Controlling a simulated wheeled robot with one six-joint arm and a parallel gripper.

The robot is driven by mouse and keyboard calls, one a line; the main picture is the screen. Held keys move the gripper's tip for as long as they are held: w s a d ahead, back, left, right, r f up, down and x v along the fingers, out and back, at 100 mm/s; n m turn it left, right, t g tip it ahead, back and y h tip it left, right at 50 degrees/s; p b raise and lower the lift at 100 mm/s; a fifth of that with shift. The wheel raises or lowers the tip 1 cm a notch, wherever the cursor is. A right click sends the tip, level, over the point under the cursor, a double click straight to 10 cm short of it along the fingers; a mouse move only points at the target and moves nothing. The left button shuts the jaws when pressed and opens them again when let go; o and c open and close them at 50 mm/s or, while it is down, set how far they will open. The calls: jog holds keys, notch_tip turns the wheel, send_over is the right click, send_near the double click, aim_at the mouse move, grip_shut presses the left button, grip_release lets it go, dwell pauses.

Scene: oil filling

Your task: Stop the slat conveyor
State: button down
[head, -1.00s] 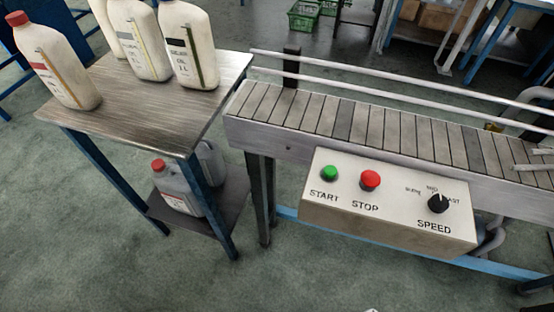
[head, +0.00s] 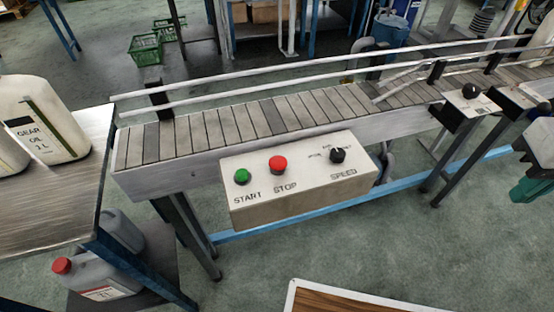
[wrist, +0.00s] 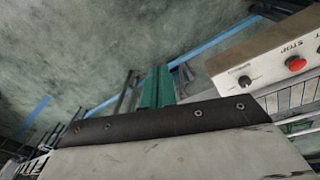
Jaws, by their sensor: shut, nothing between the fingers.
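The slat conveyor (head: 230,122) runs across the head view. A pale control box (head: 300,198) is fixed to its near side. It carries a green START button (head: 242,176), a red STOP button (head: 278,164) and a black SPEED knob (head: 337,155). My gripper (head: 522,194), with green fingers, is at the right edge of the head view, well right of the box and apart from it. In the wrist view the green fingers (wrist: 158,76) are shut with nothing between them. That view shows the red STOP button (wrist: 296,63) and knob (wrist: 246,82) upside down at the right.
A metal-topped table (head: 60,215) with white oil bottles (head: 45,120) stands at the left. A grey canister (head: 95,275) is below it. Stands with black knobs (head: 470,95) are at the conveyor's right. A wood-topped surface (head: 350,300) is at the bottom.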

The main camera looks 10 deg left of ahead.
jog(key=w+a+n+h, duration=0.3)
jog(key=w+a+n, duration=0.3)
jog(key=w+n, duration=0.15)
jog(key=n+t, duration=0.7)
jog(key=n, duration=0.6)
send_over(274, 165)
notch_tip(274, 165, down, 5)
jog(key=shift+w+r, duration=0.1)
jog(key=shift+r, duration=0.05)
jog(key=shift+f, duration=4.4)
jog(key=shift+f, duration=0.1)
jog(key=shift+f, duration=0.3)
